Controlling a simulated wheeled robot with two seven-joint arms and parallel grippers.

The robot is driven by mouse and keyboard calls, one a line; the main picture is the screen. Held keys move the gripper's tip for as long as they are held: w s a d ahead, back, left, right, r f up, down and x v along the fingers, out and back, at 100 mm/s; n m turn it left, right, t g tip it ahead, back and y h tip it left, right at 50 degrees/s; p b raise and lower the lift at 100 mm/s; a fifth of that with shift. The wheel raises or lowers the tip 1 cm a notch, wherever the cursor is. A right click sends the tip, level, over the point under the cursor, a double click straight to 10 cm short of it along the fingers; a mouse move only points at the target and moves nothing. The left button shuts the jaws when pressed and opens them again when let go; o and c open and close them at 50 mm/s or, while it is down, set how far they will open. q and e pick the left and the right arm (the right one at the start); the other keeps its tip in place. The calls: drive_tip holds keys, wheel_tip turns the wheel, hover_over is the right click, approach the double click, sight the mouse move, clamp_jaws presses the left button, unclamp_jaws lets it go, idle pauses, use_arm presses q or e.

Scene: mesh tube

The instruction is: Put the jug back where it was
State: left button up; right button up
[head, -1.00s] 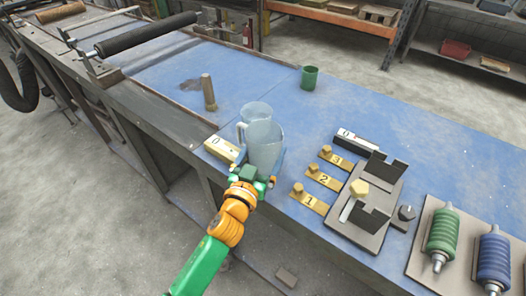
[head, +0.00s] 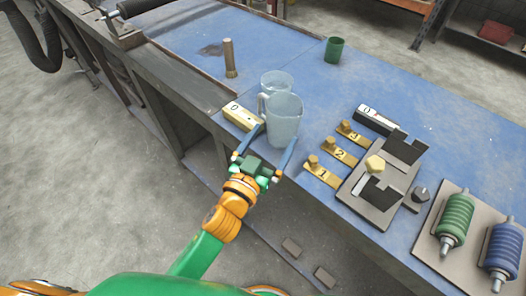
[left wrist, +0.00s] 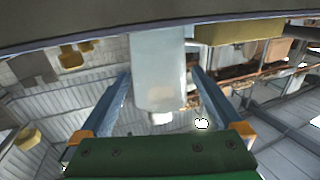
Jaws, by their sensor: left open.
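The clear pale jug (head: 285,122), with its handle toward the back left, stands upright on the blue bench top near its front edge. A second clear vessel (head: 275,83) stands right behind it, partly hidden by the jug. My left gripper (head: 278,134) is open at the jug's near side, its blue fingertips close to the jug's lower part. In the left wrist view the jug (left wrist: 160,62) shows between the two spread fingers, with small gaps on both sides. My right gripper is not in view.
A brass block marked 0 (head: 241,116) lies left of the jug. Numbered brass plates (head: 321,171) and a dark fixture (head: 376,201) stand to the right. The bench's front edge is close.

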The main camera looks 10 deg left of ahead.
use_arm(q)
drive_tip(key=v, duration=0.5)
drive_tip(key=shift+s+a+b, duration=0.1)
drive_tip(key=shift+s+b, duration=0.15)
drive_tip(key=shift+b, duration=0.1)
drive_tip(key=s+a+f+n+g+y, duration=0.35)
drive_tip(key=a+f+g+y, duration=0.25)
drive_tip(key=a+f, duration=0.4)
drive_tip(key=s+a+f+m+g, duration=0.1)
drive_tip(key=s+f+g, duration=0.2)
drive_tip(key=s, duration=0.2)
drive_tip(key=s+a+f+g, duration=0.2)
drive_tip(key=s+f+g, duration=0.15)
drive_tip(key=s, duration=0.25)
drive_tip(key=s+f+g, duration=0.1)
drive_tip(key=s+f, duration=0.1)
drive_tip(key=f, duration=0.7)
drive_tip(key=s+f+g, duration=0.1)
drive_tip(key=s+f, duration=0.1)
drive_tip(key=f, duration=0.7)
drive_tip(key=s+a+f+g, duration=0.1)
drive_tip(key=s+f, duration=0.8)
drive_tip(key=s, duration=0.2)
drive_tip(key=shift+a+m, duration=0.4)
drive_tip(key=shift+m, duration=0.05)
